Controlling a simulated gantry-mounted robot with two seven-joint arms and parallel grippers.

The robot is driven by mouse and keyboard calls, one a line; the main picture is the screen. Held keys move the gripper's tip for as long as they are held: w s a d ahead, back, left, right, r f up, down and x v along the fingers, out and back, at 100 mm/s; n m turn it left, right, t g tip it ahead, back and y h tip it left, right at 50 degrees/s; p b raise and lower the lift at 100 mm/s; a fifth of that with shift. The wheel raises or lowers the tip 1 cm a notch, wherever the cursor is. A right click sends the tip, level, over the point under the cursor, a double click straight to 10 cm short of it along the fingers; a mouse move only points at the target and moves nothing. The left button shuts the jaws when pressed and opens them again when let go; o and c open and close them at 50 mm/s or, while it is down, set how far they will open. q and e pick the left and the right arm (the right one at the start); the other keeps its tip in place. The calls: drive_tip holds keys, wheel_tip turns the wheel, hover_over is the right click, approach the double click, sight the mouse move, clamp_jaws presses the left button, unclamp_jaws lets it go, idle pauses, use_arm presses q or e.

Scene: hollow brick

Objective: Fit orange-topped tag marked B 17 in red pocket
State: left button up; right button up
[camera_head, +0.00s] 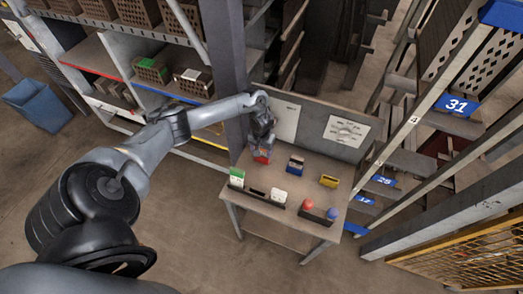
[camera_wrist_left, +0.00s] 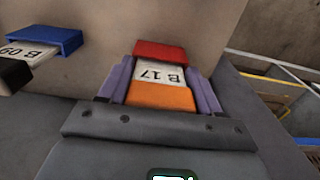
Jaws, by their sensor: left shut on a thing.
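The orange-topped tag (camera_wrist_left: 160,90) marked B 17 sits between the two purple fingers of my left gripper (camera_wrist_left: 160,88), which is shut on it. The tag's white face shows, and its far end meets the red pocket (camera_wrist_left: 160,50); how deep it sits inside I cannot tell. In the head view my left gripper (camera_head: 263,146) is low over the table, at the red pocket (camera_head: 261,156), and hides most of the tag. My right gripper is in neither view.
A blue pocket (camera_head: 295,164) holds a tag marked B 09 (camera_wrist_left: 32,56) with a dark top. A yellow pocket (camera_head: 329,181) stands further right. A dark rack (camera_head: 256,198) at the table's front edge holds a green-topped tag (camera_head: 237,174).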

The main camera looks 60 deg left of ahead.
use_arm(q)
drive_tip(key=o, duration=1.2)
drive_tip(key=shift+r, duration=0.1)
wheel_tip(320, 180, up, 10)
drive_tip(key=p, duration=0.3)
drive_tip(key=shift+f, duration=0.25)
drive_tip(key=shift+r+p, duration=0.35)
drive_tip(key=shift+r, duration=0.25)
